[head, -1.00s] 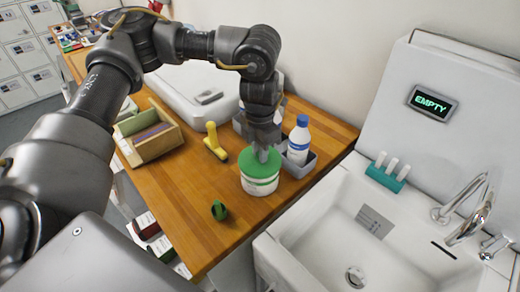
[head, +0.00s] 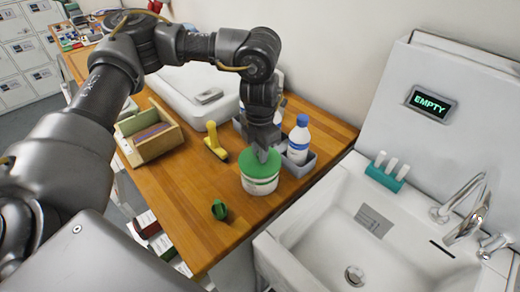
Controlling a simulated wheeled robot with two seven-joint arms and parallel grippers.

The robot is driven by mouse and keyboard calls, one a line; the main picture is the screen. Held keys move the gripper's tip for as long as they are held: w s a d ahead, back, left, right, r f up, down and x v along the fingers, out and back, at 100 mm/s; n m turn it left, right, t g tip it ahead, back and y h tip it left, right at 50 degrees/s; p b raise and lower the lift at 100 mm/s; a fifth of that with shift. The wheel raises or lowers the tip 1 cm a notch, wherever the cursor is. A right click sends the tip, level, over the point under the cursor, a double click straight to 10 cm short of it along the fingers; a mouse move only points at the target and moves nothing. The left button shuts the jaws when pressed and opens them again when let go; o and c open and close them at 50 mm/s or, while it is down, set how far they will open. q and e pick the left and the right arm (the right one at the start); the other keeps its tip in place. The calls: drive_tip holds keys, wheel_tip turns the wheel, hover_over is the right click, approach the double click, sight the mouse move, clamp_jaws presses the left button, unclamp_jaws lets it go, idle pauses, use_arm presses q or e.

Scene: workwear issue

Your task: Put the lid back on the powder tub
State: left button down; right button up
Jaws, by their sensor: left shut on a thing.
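The white powder tub (head: 262,186) stands upright on the wooden counter near the sink. The green lid (head: 256,167) lies over the top of the tub and looks about level; I cannot tell whether it is fully seated. My left gripper (head: 262,153) points down from above and is shut on the lid at its middle. The fingertips partly cover the lid's far side. My right gripper is not in view.
A grey caddy (head: 303,168) with a blue-capped white bottle (head: 299,141) stands close behind the tub. A yellow-handled tool (head: 214,142), a small green object (head: 219,209) and a wooden box (head: 147,138) are on the counter (head: 190,198). The sink (head: 330,222) is to the right.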

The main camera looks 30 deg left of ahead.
use_arm(q)
drive_tip(key=c, duration=1.2)
unclamp_jaws()
drive_tip(key=shift+c, duration=0.2)
drive_tip(key=shift+o, duration=0.3)
drive_tip(key=o, duration=0.4)
drive_tip(key=shift+o, duration=0.2)
drive_tip(key=shift+r+p, duration=3.35)
drive_tip(key=shift+r, duration=0.15)
drive_tip(key=shift+c, duration=0.4)
